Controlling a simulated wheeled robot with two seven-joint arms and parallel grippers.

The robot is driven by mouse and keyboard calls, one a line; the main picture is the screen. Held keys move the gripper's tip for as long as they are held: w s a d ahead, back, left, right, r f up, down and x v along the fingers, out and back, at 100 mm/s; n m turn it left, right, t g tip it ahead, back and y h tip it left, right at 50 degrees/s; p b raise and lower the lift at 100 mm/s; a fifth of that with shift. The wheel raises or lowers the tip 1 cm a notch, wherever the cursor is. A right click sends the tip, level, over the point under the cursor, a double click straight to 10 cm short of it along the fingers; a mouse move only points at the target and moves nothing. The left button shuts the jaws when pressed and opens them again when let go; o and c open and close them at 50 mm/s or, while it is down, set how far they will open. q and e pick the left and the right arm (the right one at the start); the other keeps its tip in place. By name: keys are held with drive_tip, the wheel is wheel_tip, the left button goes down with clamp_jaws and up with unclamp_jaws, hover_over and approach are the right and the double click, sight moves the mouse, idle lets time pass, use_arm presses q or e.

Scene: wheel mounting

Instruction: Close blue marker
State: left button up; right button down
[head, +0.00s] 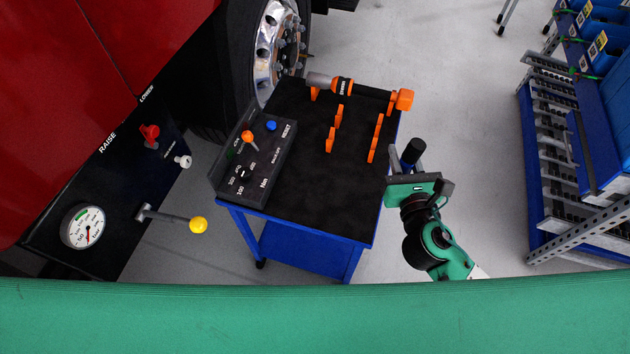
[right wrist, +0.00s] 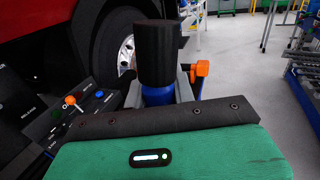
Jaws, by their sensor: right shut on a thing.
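The blue marker, a thick cylinder with a black upper part (right wrist: 156,52) and a blue lower part (right wrist: 157,95), stands upright in my right gripper (head: 412,168). The grey fingers of the gripper (right wrist: 158,92) are shut around the blue part, and the black part sticks up above them. In the head view the black part of the marker (head: 412,150) shows just right of the cart's edge. I cannot tell whether the black part is a cap or the body. My left gripper is not in view.
A blue cart with a black top (head: 320,190) carries a control box (head: 253,160), an orange-and-black tool (head: 345,86) and orange holders (head: 375,138). A red vehicle (head: 80,80) with a wheel (head: 275,45) is at left. Shelving (head: 570,160) is at right; floor between is clear.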

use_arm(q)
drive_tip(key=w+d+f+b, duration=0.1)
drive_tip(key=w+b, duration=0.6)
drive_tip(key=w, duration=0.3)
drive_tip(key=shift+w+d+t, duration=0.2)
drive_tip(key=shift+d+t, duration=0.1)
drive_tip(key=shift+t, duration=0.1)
use_arm(e)
drive_tip(key=w+a+n+g+y, duration=0.1)
drive_tip(key=w+a+n+y, duration=0.2)
drive_tip(key=w+a, duration=0.3)
drive_tip(key=w+a+r+n+g+y, duration=0.1)
drive_tip(key=w+a+y, duration=0.5)
drive_tip(key=a, duration=0.7)
drive_tip(key=shift+r+n+g, duration=0.2)
drive_tip(key=shift+n+g, duration=0.5)
drive_tip(key=shift+n, duration=0.5)
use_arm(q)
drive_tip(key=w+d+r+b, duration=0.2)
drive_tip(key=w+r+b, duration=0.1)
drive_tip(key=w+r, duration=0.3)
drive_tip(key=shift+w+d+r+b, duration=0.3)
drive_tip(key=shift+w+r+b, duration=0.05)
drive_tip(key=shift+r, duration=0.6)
use_arm(e)
wheel_tip(320, 180, down, 16)
drive_tip(key=shift+f, duration=0.2)
